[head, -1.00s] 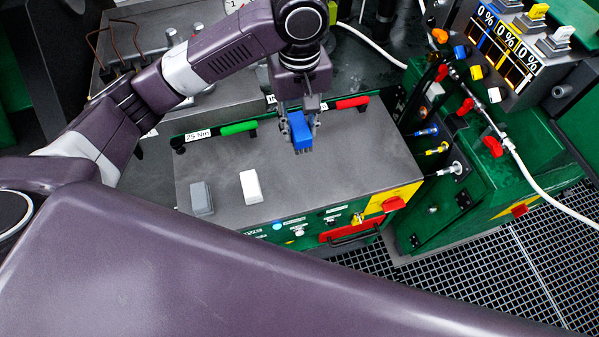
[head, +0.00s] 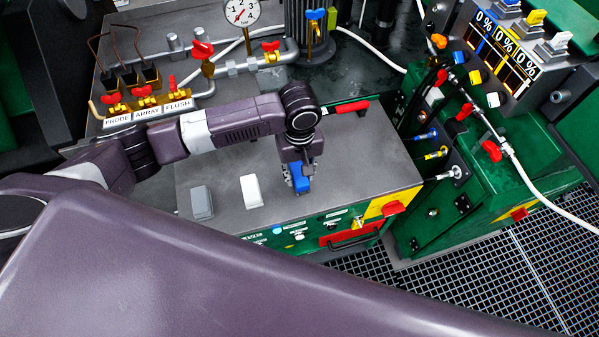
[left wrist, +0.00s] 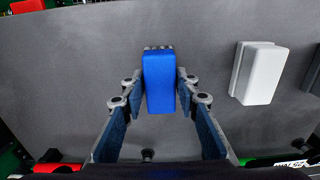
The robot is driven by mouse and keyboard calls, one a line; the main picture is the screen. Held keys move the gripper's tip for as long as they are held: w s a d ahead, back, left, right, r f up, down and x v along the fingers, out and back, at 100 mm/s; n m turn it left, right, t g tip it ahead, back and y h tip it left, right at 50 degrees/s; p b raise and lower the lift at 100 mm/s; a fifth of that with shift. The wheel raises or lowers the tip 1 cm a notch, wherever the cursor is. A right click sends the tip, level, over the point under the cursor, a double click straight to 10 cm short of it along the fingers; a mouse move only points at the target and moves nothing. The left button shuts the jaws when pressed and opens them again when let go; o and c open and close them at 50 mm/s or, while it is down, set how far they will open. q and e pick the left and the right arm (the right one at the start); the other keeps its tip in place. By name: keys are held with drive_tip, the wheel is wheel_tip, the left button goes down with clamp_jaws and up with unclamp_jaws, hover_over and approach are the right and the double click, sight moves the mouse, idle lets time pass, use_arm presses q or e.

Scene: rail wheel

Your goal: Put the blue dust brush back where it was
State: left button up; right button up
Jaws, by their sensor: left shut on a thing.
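The blue dust brush (head: 300,183) is between the fingers of my left gripper (head: 298,182), which is shut on it. It is low over the grey bench top (head: 353,160), near the front edge and right of the white brush (head: 250,190). I cannot tell whether it touches the top. My right gripper is not in view.
A grey brush (head: 201,203) lies left of the white one. A red-handled wrench (head: 347,107) lies along the back edge. The green cabinet with valves and display (head: 505,48) stands right. The bench top right of the gripper is clear.

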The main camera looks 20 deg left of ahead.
sight(300, 174)
use_arm(q)
drive_tip(key=shift+f, duration=0.1)
drive_tip(key=o, duration=1)
wheel_tip(300, 174, up, 12)
drive_tip(key=shift+d+r+b, duration=0.1)
drive_tip(key=shift+b, duration=0.55)
